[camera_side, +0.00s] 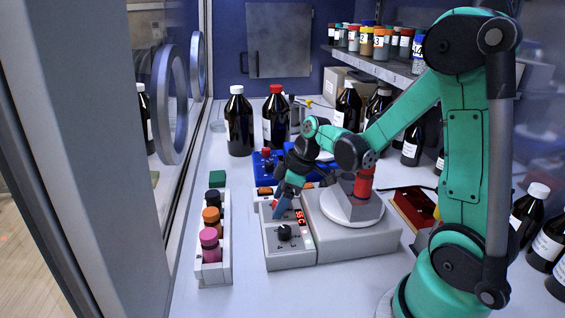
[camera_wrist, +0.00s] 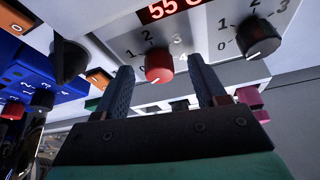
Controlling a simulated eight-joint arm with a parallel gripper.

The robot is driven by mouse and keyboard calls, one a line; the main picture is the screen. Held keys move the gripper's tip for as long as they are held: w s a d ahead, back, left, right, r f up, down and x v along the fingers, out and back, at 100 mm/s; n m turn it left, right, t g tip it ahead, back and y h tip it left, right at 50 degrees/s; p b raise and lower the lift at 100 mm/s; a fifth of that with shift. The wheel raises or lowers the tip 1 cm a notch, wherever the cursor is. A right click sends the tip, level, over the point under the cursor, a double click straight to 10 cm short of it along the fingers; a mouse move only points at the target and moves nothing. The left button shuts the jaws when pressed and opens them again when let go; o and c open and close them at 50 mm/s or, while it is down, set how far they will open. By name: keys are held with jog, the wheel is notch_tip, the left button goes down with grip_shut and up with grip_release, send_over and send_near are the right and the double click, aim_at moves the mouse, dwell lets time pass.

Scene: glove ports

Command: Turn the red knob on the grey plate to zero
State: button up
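The red knob (camera_wrist: 158,64) sits on the grey plate (camera_wrist: 205,40), with numbers printed around it. My gripper (camera_wrist: 161,72) is open, one dark finger on each side of the knob, with a gap showing on both sides. In the side view my gripper (camera_side: 279,208) points down at the plate (camera_side: 290,258) and hides the red knob. A black knob (camera_wrist: 258,40) with its own number scale sits beside it on the plate; it also shows in the side view (camera_side: 284,232).
A red-lit display (camera_side: 300,216) is on the plate. Right of it stands a pale unit with a round white top (camera_side: 352,212). A vial rack (camera_side: 214,275) stands on the left. A blue device (camera_side: 266,160) and dark bottles (camera_side: 238,125) are behind. Front left floor is clear.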

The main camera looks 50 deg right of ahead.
jog(key=shift+v, duration=2.85)
jog(key=s+a+r+m+t+h, duration=0.2)
jog(key=s+a+r+m+t, duration=0.1)
jog(key=a+m, duration=0.4)
jog(key=shift+s+a+t+h, duration=0.3)
jog(key=shift+s+a, duration=0.05)
jog(key=shift+a, duration=0.9)
